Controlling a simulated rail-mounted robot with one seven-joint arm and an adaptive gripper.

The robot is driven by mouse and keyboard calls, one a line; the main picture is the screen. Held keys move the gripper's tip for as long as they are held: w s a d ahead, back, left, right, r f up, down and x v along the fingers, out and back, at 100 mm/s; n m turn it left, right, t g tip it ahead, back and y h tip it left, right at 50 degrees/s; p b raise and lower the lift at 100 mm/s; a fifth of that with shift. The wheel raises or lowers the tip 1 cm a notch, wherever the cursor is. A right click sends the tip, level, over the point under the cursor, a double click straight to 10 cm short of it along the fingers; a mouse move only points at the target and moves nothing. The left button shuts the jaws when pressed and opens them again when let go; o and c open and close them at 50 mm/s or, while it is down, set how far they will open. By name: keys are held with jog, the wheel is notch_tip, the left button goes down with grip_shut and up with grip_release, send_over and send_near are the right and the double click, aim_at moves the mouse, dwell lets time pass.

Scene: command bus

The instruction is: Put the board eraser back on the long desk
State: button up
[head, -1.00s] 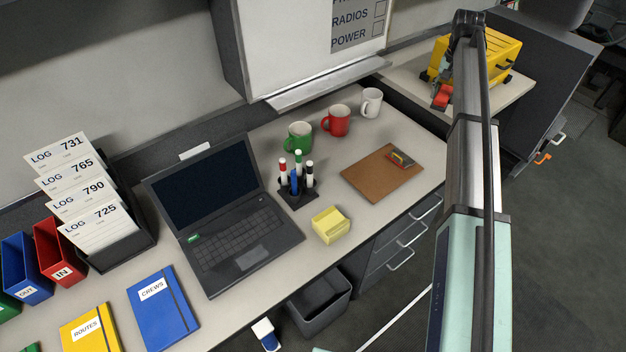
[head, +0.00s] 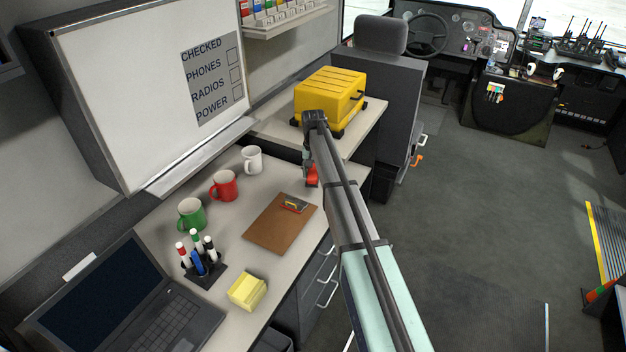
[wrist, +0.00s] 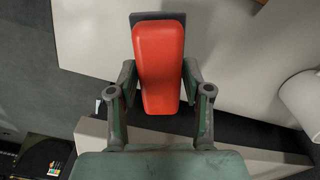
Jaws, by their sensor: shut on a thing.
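A red board eraser with a dark pad is gripped in my gripper; in the wrist view the eraser (wrist: 160,65) stands between the two fingers (wrist: 160,90). In the head view the red eraser (head: 312,177) shows partly behind my arm, with my gripper (head: 308,162) around it, mostly hidden. The long desk (head: 243,203) is the pale surface on the left. The eraser appears near the desk's far right end, by the gap before the side counter; its height above the desk is hard to tell. The pale desk top (wrist: 225,45) also shows behind it in the wrist view.
A clipboard (head: 275,228), white mug (head: 252,160), red mug (head: 224,186), green mug (head: 191,214), pen holder (head: 204,273), yellow notes (head: 247,291) and laptop (head: 160,315) stand on the desk. A yellow case (head: 330,95) sits on the side counter (head: 362,130). Bare desk lies around the clipboard.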

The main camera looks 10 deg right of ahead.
aim_at(313, 171)
jog(key=shift+f+p, duration=0.45)
jog(key=shift+f, duration=1.65)
jog(key=o, duration=1)
jog(key=shift+f, duration=0.1)
notch_tip(313, 171, up, 12)
jog(key=b, duration=0.3)
